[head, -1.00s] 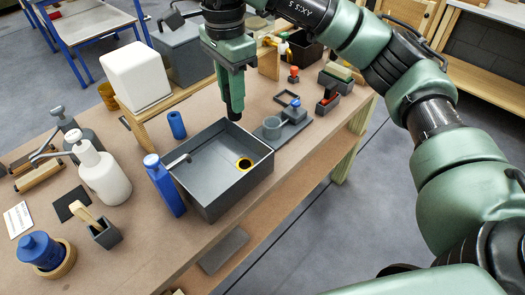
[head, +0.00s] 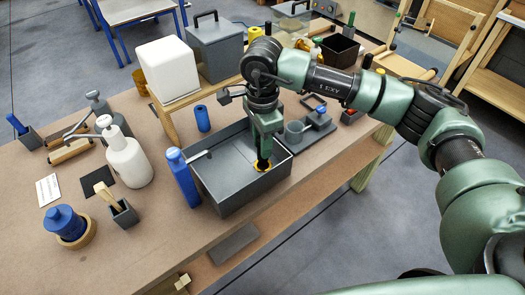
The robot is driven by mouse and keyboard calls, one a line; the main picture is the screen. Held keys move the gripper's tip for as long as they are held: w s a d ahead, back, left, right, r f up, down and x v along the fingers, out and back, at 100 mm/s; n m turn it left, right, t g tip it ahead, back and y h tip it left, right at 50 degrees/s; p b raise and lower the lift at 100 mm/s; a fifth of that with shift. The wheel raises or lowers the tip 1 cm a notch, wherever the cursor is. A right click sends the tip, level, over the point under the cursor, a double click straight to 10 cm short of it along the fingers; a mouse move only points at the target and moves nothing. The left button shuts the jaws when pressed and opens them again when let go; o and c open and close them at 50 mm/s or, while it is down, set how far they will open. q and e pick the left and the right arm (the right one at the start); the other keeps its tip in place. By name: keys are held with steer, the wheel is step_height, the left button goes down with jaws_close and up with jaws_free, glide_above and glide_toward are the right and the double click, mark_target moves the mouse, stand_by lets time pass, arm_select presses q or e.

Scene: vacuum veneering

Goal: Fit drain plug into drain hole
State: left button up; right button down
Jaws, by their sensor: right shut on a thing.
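A grey rectangular basin (head: 243,194) stands near the front edge of the workbench. My left gripper is not in view.
A blue bottle (head: 182,178) stands close against the basin's left side. A blue cylinder (head: 203,118) is behind it. A grey tray with a cup (head: 296,134) lies right of the basin. A white pump bottle (head: 127,158) stands further left.

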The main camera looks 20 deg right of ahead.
step_height(320, 180, down, 4)
steer(key=shift+r+p, duration=0.1)
steer(key=shift+p, duration=0.4)
steer(key=shift+f, duration=0.3)
steer(key=shift+f, duration=0.1)
steer(key=shift+f+b, duration=0.15)
steer(key=shift+b, duration=0.15)
steer(key=c, duration=1.1)
jaws_free()
steer(key=shift+c, duration=0.2)
